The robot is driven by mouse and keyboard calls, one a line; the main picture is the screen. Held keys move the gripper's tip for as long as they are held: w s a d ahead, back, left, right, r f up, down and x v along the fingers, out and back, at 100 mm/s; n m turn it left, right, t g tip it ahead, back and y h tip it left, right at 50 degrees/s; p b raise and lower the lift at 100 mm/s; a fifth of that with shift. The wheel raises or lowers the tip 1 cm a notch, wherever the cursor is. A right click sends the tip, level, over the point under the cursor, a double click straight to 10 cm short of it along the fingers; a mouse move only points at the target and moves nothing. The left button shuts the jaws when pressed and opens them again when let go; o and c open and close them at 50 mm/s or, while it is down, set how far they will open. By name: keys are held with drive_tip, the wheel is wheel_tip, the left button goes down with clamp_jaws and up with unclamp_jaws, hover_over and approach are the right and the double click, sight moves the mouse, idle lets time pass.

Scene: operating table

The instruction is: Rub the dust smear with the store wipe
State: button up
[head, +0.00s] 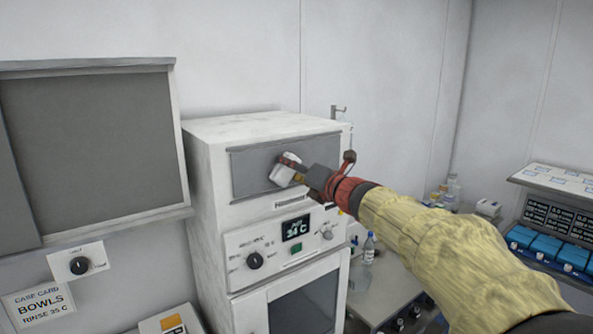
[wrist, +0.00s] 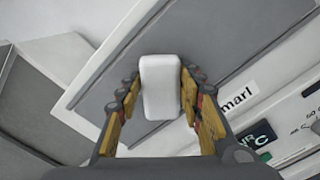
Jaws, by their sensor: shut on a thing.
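The store wipe is a small white block (wrist: 160,84) held between the fingers of my gripper (wrist: 161,105) in the wrist view. In the head view the white wipe (head: 283,174) is at the grey panel (head: 255,184) on the upper front of the white cabinet, with my gripper (head: 298,170) shut on it. The wipe is against or just in front of the panel; I cannot tell whether it touches. No dust smear can be made out; the wipe and gripper hide part of the panel.
The white cabinet (head: 222,134) has a control face with a dial (head: 255,261) and a lit display (head: 296,229) below the panel. A bottle (head: 369,248) stands on a side table at right. A hook (head: 339,110) sticks up behind the cabinet.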

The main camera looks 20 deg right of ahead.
sight(273, 164)
drive_tip(key=shift+s+a+b, duration=0.25)
drive_tip(key=shift+a+b, duration=0.2)
drive_tip(key=shift+a, duration=0.35)
drive_tip(key=shift+s+a+b, duration=0.25)
drive_tip(key=shift+a+b, duration=0.2)
drive_tip(key=shift+a, duration=0.35)
drive_tip(key=shift+s+a+r, duration=0.1)
drive_tip(key=shift+a+r, duration=0.05)
drive_tip(key=shift+r, duration=0.2)
drive_tip(key=shift+w+d+p, duration=0.45)
drive_tip(key=shift+w+d, duration=0.3)
drive_tip(key=shift+d, duration=1.5)
drive_tip(key=shift+w+d+p, duration=0.45)
drive_tip(key=shift+w+d, duration=0.3)
drive_tip(key=shift+d, duration=1.55)
drive_tip(key=shift+w+d+p, duration=0.45)
drive_tip(key=shift+w+d, duration=0.3)
drive_tip(key=shift+d, duration=1.65)
drive_tip(key=shift+s+a+b, duration=0.75)
drive_tip(key=shift+a+b, duration=0.25)
drive_tip(key=shift+a, duration=1.3)
drive_tip(key=shift+s+a+b, duration=0.7)
drive_tip(key=shift+a+b, duration=0.35)
drive_tip(key=shift+a, duration=1.25)
drive_tip(key=shift+s+a+b, duration=0.75)
drive_tip(key=shift+a+b, duration=0.25)
drive_tip(key=shift+a, duration=1.3)
drive_tip(key=shift+v, duration=2.9)
